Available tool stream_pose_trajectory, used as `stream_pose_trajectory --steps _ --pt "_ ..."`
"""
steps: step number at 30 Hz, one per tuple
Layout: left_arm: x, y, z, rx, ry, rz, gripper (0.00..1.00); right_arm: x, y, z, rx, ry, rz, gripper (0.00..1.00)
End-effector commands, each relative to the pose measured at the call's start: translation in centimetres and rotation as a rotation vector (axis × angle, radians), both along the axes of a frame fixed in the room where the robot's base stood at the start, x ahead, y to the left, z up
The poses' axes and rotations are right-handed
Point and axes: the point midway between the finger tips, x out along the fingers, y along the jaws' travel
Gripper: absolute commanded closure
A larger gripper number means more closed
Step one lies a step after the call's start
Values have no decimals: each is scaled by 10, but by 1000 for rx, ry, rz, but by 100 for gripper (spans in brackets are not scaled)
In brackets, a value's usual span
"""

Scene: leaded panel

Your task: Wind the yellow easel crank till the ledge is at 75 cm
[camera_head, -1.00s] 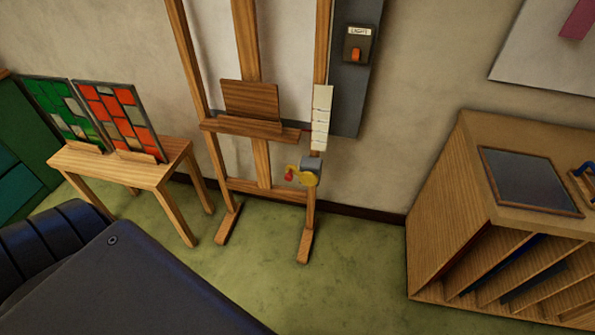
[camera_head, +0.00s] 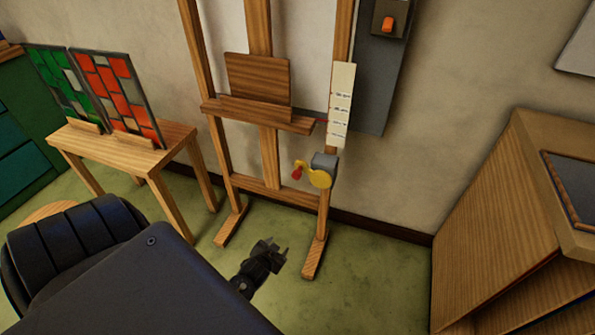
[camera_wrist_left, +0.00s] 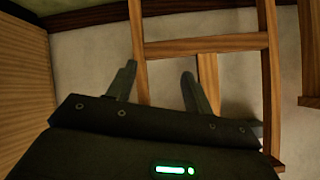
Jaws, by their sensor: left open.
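The wooden easel (camera_head: 262,180) stands against the wall in the head view. Its ledge (camera_head: 258,114) carries a brown board (camera_head: 257,80). A pale scale strip (camera_head: 341,105) with marks too small to read is on the right post, with the ledge's right end near its middle. The yellow crank (camera_head: 319,176) with a red knob (camera_head: 297,173) sits below it on a grey box (camera_head: 325,160). My left gripper (camera_head: 277,247) is open and empty, low in front of the easel, below and left of the crank. In the left wrist view its open fingers (camera_wrist_left: 157,88) face the easel's wooden bars. My right gripper is not seen.
A small wooden table (camera_head: 120,150) with a green panel (camera_head: 62,85) and a red panel (camera_head: 117,97) stands left of the easel. A wooden rack (camera_head: 490,200) stands at the right. A grey wall panel (camera_head: 375,75) with an orange switch is behind. Green floor lies open between.

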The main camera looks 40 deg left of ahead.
Motion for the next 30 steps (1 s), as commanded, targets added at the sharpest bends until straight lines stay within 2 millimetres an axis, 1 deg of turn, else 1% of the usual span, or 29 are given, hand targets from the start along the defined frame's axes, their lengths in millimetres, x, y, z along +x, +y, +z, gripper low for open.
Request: stream_pose_trajectory --steps 1,2,3,5,6,9,12,13,15,18,23,26,30 --pt "26 6 7 1 -106 13 48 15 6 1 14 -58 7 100" --pt "37 9 23 -1 -164 25 48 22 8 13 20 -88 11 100" --pt "50 12 44 -8 -238 37 48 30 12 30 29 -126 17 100" --pt "64 15 75 -22 -339 53 48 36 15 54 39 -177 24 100" --pt "70 16 93 -34 -399 62 48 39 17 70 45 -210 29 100" --pt "77 17 133 -64 -523 78 48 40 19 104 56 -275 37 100" --pt "77 18 162 -92 -608 88 48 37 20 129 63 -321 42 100" --pt "77 18 168 -98 -626 90 48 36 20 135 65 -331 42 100" --pt "76 17 179 -110 -655 93 48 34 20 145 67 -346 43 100" --pt "75 18 187 -118 -674 96 48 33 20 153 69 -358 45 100" --pt "79 19 189 -118 -677 95 48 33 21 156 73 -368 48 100" --pt "88 22 189 -117 -677 94 48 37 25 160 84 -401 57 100" --pt "111 30 188 -115 -678 95 48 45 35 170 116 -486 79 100"
